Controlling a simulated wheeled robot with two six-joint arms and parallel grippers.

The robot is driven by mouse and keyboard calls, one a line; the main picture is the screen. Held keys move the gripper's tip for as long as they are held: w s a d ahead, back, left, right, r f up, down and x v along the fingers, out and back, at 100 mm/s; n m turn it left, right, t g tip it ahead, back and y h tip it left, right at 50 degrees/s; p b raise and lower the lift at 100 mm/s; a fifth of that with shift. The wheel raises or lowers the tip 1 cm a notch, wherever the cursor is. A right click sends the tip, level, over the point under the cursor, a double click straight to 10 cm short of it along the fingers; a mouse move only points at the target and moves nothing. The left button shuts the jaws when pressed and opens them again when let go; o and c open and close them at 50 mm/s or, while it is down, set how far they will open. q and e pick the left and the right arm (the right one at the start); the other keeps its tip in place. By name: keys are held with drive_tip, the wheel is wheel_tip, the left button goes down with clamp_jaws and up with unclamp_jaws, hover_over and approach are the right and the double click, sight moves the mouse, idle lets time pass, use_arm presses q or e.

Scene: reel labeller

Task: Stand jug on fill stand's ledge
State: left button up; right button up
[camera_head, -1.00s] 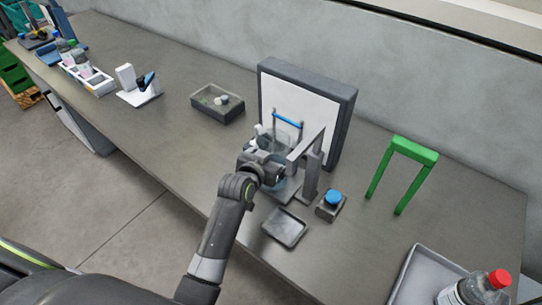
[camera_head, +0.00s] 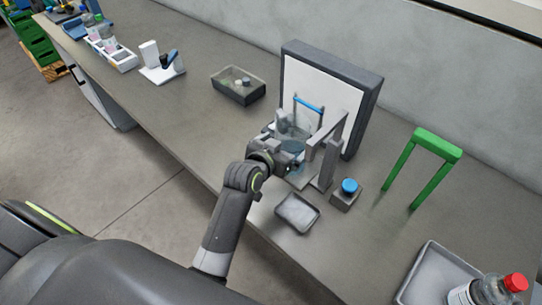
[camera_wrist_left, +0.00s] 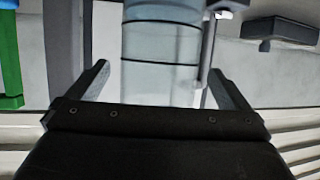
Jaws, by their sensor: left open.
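The clear jug (camera_head: 293,133) stands upright at the fill stand (camera_head: 330,152), a grey post with an overhanging arm, in front of a white panel. Its lower part is partly hidden by my left gripper, so I cannot tell whether it rests on the ledge. My left gripper (camera_head: 294,160) is at the jug's near side. In the left wrist view the jug (camera_wrist_left: 160,60) shows as a clear cylinder with dark rings, between the spread fingers of my left gripper (camera_wrist_left: 165,85), with gaps on both sides. My right gripper is not in view.
A small grey tray (camera_head: 297,213) and a block with a blue knob (camera_head: 349,187) lie in front of the stand. A green frame (camera_head: 437,146) stands to the right. A dark open box (camera_head: 238,90) is at left. A red-capped bottle (camera_head: 514,284) is at lower right.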

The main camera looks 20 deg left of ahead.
use_arm(q)
drive_tip(key=v, duration=0.8)
drive_tip(key=shift+b, duration=0.45)
drive_tip(key=s+a+f+n+g+y, duration=0.1)
drive_tip(key=s+a+f+g, duration=0.25)
drive_tip(key=s, duration=0.55)
drive_tip(key=s+a+f+n+g+y, duration=0.1)
drive_tip(key=s+a+f+g+y, duration=0.2)
drive_tip(key=s, duration=0.5)
drive_tip(key=s+a+f+g, duration=0.4)
drive_tip(key=s+a, duration=0.1)
drive_tip(key=s, duration=0.4)
wheel_tip(320, 180, down, 26)
drive_tip(key=a+b, duration=0.1)
drive_tip(key=a, duration=0.1)
drive_tip(key=s+d+f+g+b, duration=0.1)
drive_tip(key=s+f, duration=1.3)
drive_tip(key=f, duration=0.3)
drive_tip(key=shift+s+d+f+g+h+b, duration=0.2)
drive_tip(key=shift+d+f+g+h+b, duration=0.05)
drive_tip(key=shift+g+h+b, duration=0.15)
